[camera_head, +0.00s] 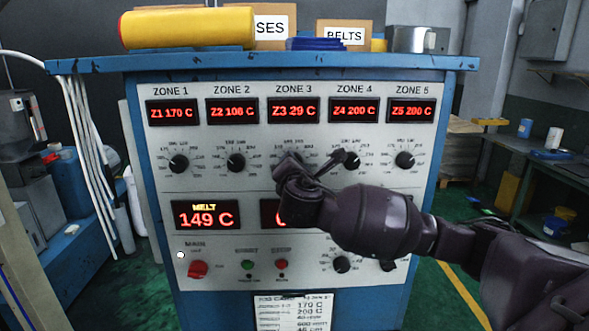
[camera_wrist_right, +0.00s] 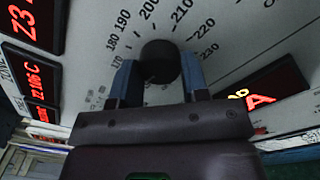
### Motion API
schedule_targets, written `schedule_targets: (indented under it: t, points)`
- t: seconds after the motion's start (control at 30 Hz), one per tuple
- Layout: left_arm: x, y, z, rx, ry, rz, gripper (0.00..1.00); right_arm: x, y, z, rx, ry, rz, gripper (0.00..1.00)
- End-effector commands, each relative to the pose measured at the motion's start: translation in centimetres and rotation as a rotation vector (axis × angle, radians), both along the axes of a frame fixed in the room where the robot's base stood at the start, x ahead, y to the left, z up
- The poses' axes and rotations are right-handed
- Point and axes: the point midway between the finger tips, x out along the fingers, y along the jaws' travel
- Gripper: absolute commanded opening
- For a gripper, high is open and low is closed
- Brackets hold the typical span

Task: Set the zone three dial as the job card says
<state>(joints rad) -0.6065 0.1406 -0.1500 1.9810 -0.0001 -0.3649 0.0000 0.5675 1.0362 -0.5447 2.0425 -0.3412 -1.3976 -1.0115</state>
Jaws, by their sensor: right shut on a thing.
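The zone three dial is a round black knob (camera_wrist_right: 159,60) on a pale scale in the right wrist view. Legible marks around it include 180, 190, 200, 210, 220 and 230. My right gripper (camera_wrist_right: 160,76) has its two blue-grey fingers on opposite sides of the knob, shut on it. In the head view my right gripper (camera_head: 292,162) covers most of this dial; its pointer cannot be read. The zone three display (camera_head: 294,111) shows 29 C. The job card (camera_head: 293,312) is low on the cabinet, with small, partly blurred text. My left gripper is not in view.
Zone dials one (camera_head: 179,163), two (camera_head: 236,162), four (camera_head: 350,160) and five (camera_head: 404,160) flank it. The melt display (camera_head: 206,215) reads 149 C. A red main switch (camera_head: 197,269) and lower dials (camera_head: 342,264) sit below; my right arm crosses the panel's right side.

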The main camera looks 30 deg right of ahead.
Motion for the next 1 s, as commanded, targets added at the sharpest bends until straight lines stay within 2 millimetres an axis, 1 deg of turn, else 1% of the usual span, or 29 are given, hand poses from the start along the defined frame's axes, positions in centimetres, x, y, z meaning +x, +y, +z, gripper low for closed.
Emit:
schedule_targets:
  t: [0.2, 0.5, 0.7, 1.0]
  points:
    - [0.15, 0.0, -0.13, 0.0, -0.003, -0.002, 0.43, -0.01, 0.05, -0.21, 0.175, -0.104, -0.001, 0.18]
    - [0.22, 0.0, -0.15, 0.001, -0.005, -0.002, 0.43, 0.0, 0.07, -0.15, 0.37, -0.225, -0.001, 0.18]
    - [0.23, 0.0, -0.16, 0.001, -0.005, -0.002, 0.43, 0.0, 0.03, -0.12, 0.451, -0.275, -0.002, 0.18]
    - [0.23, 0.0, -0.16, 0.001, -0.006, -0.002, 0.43, 0.01, 0.03, -0.11, 0.501, -0.306, -0.002, 0.18]
